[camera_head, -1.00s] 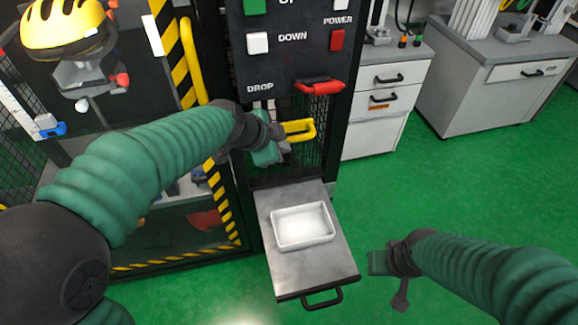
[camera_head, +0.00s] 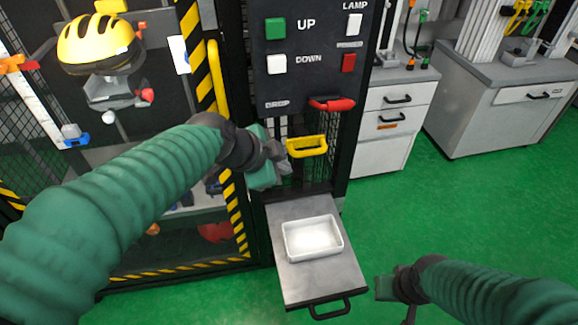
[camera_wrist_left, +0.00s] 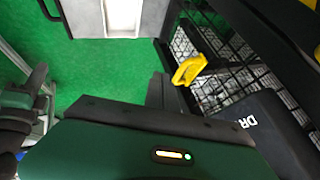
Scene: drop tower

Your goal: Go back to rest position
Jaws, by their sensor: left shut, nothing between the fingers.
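My left gripper (camera_head: 280,163) is shut and empty. It is in front of the drop tower's mesh, just left of and slightly below the yellow handle (camera_head: 307,146). In the left wrist view, the yellow handle (camera_wrist_left: 188,70) stands beyond the dark fingers, and I see nothing between them. My right gripper (camera_head: 388,288) hangs over the green floor at the lower right, away from everything. Its fingers are too small and hidden to tell whether they are open.
The control panel (camera_head: 310,88) with buttons and a red lever (camera_head: 331,104) is above the left gripper. A pulled-out drawer (camera_head: 328,277) with a white tray (camera_head: 289,240) is below. A yellow helmet (camera_head: 97,42) is in the cage at left. Green floor is free at right.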

